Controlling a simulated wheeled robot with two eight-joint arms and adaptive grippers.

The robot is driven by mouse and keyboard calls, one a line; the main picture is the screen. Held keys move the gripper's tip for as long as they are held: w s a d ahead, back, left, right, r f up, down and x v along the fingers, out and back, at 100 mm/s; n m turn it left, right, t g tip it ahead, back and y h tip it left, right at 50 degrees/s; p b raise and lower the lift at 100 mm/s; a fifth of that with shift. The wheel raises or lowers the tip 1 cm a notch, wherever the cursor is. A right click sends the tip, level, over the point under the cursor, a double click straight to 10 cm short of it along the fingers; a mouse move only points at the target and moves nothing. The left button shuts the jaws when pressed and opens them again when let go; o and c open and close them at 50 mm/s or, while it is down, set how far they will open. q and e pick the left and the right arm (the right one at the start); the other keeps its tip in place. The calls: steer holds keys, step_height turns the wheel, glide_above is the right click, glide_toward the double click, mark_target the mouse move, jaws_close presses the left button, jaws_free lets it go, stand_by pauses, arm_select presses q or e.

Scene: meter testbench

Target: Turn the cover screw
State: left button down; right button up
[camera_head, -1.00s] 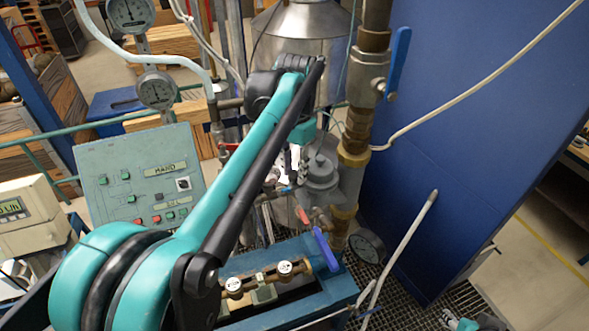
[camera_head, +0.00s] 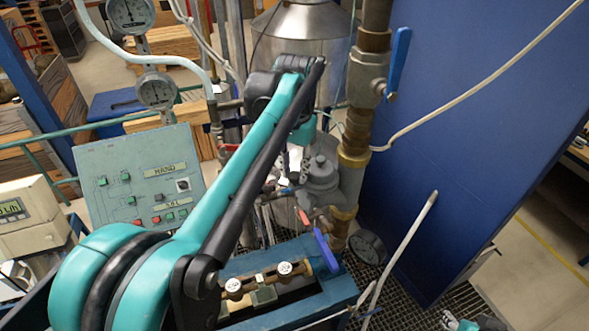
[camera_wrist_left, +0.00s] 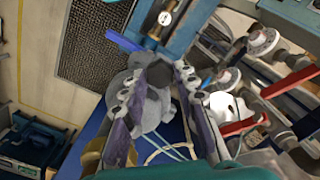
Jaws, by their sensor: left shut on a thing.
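A grey round housing with a raised knob-like top (camera_head: 320,164) stands in the head view, between the brass pipe and my left gripper. I take that raised top to be the cover screw. My left gripper (camera_head: 294,165) hangs beside it, partly hidden by my forearm. In the left wrist view, the two fingers of my left gripper (camera_wrist_left: 158,76) stand on either side of the grey top (camera_wrist_left: 152,104). The gripper is shut on it, though the exact contact is hard to see.
A vertical pipe (camera_head: 356,130) with a blue-handled valve (camera_head: 398,58) rises close to the right. A blue-handled valve (camera_head: 326,250) and blue trough (camera_head: 340,291) lie below. A control panel (camera_head: 137,178) stands left, a blue wall (camera_head: 460,130) right.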

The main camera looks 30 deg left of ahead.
mark_target(295, 174)
arm_select(q)
steer(key=c, duration=1.4)
jaws_free()
steer(key=shift+c, duration=0.2)
step_height(295, 174, up, 12)
